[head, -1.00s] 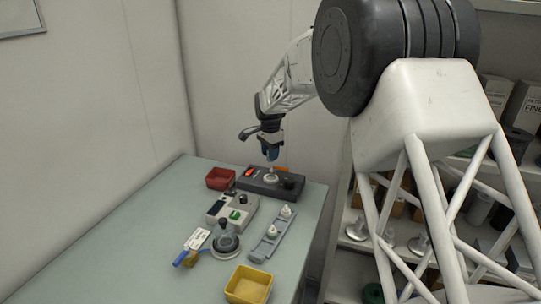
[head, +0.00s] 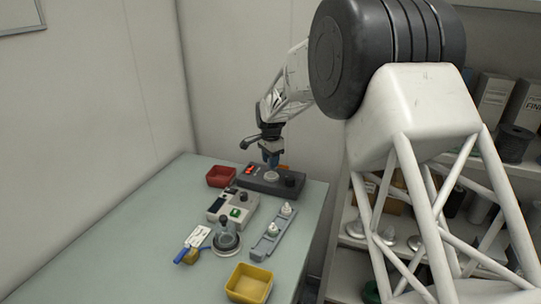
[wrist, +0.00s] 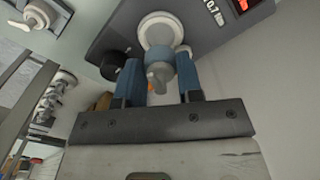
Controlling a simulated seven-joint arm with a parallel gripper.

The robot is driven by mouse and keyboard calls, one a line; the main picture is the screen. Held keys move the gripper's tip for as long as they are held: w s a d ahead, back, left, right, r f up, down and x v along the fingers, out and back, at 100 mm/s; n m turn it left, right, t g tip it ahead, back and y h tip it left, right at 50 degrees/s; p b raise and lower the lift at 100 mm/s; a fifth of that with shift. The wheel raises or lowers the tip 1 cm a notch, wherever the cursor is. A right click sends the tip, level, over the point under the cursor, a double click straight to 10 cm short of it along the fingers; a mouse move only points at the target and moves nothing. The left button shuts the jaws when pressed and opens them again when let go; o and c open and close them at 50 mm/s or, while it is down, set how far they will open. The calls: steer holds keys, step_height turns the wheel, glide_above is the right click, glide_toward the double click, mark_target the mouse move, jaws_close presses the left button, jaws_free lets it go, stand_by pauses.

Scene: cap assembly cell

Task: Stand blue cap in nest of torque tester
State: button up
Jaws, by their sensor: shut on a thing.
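My gripper (wrist: 159,68) is shut on the blue cap (wrist: 160,58), which sits between its blue fingers in the wrist view. The torque tester (head: 258,186) is a dark box with a red lit display and a black knob, at the back of the bench. Its nest (wrist: 158,27) is a pale round seat, showing just beyond the cap in the wrist view and below my gripper (head: 271,161) in the head view. The cap is at or just above the nest; I cannot tell whether they touch. In the head view my fingers hide the cap.
A red bin (head: 221,177) stands left of the tester. The bench's left side is clear.

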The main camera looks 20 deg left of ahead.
steer(key=shift+f, duration=1.3)
steer(key=shift+f, duration=0.7)
stand_by(1.0)
steer(key=o, duration=0.7)
steer(key=shift+r, duration=3.5)
